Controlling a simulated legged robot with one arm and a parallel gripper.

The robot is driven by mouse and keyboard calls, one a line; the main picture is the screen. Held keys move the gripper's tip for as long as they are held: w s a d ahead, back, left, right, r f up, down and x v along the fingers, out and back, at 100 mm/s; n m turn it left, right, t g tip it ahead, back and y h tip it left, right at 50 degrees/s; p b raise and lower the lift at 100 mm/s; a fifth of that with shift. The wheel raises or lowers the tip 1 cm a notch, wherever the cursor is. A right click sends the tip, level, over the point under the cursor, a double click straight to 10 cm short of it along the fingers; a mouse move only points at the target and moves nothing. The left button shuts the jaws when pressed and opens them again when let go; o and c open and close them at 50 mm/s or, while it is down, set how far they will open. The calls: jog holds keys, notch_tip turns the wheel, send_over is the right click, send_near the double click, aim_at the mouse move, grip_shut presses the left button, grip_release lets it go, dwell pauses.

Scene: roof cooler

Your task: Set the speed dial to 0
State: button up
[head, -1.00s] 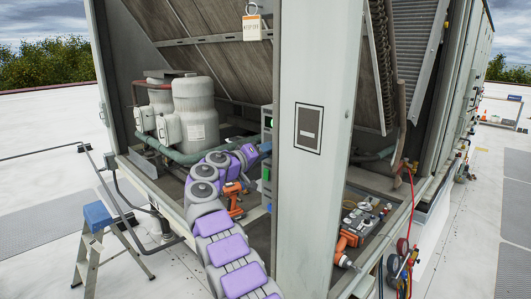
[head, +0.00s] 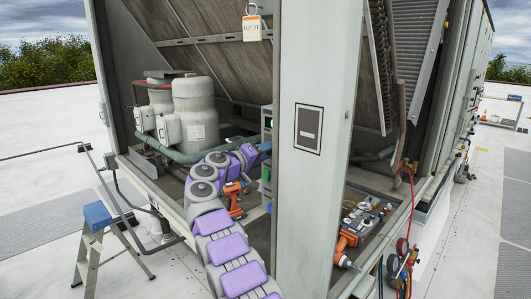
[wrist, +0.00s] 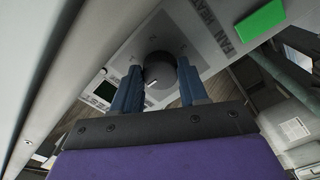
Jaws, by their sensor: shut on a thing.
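In the wrist view a dark round dial (wrist: 160,72) with a light pointer mark sits on a grey control panel (wrist: 215,28). My gripper (wrist: 160,80) has its two blue fingers on either side of the dial and is shut on it. The panel shows there only as a narrow edge (head: 267,140), and the dial is hidden.
A green block (wrist: 261,24) and the lettering "FAN HEAT" are on the panel near the dial. A pale post (head: 315,150) stands just right of my arm. Compressors (head: 195,112) stand to the left.

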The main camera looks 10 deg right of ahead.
jog(key=shift+w+a+f+n, duration=0.1)
jog(key=shift+f+n, duration=0.1)
jog(key=shift+n, duration=0.2)
dwell(0.9)
jog(key=o, duration=1)
jog(key=shift+w+a, duration=0.1)
jog(key=shift+w, duration=0.05)
jog(key=shift+o, duration=0.2)
jog(key=shift+r, duration=0.1)
jog(key=b+v, duration=0.1)
jog(key=v, duration=1.6)
jog(key=shift+a, duration=0.2)
